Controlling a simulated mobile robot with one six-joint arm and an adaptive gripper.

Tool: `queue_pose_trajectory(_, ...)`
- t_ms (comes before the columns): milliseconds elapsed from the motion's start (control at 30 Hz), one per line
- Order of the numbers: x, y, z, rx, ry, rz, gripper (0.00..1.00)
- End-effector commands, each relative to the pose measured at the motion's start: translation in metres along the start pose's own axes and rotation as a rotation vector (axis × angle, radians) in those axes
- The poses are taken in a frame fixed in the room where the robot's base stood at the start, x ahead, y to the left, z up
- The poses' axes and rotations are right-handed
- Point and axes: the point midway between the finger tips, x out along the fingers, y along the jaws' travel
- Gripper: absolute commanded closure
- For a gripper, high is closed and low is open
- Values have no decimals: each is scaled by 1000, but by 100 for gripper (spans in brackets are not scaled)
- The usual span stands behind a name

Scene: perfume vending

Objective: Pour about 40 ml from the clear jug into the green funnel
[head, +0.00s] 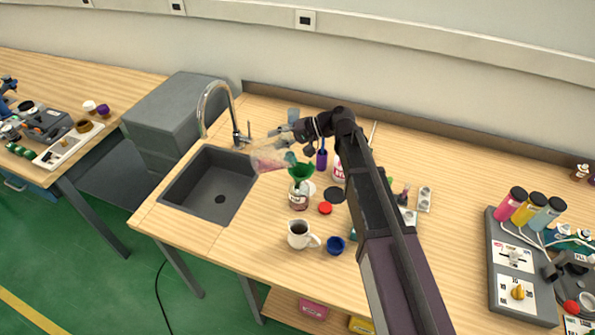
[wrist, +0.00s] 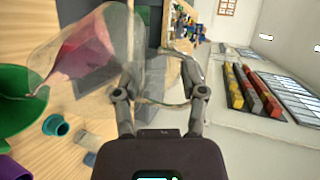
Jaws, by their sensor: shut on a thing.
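The clear jug (head: 268,160) holds pink-red liquid and is tilted in the air between the sink and the green funnel (head: 302,171). My gripper (head: 284,131) is shut on the jug, on its handle side. In the wrist view the jug (wrist: 100,45) leans left, with its liquid lying toward the lip. The lip is close to the funnel (wrist: 18,98), which is partly cut off by the frame edge. The funnel stands in a bottle (head: 298,199) with dark reddish contents. I cannot make out a stream, or the level in the funnel.
A sink (head: 212,186) with a tall tap (head: 217,100) lies left of the jug. A purple container (head: 322,159) is close behind the funnel. A dispenser unit (head: 515,260) is at right.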

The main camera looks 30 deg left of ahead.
Motion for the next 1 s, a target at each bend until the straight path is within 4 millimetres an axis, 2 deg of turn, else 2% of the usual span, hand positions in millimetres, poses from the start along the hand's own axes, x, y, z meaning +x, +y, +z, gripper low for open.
queue_pose_trajectory(300,19,-14,0,-6,3,233,100)
queue_pose_trajectory(400,22,-12,0,-6,5,274,100)
queue_pose_trajectory(1000,23,-8,0,-5,5,282,100)
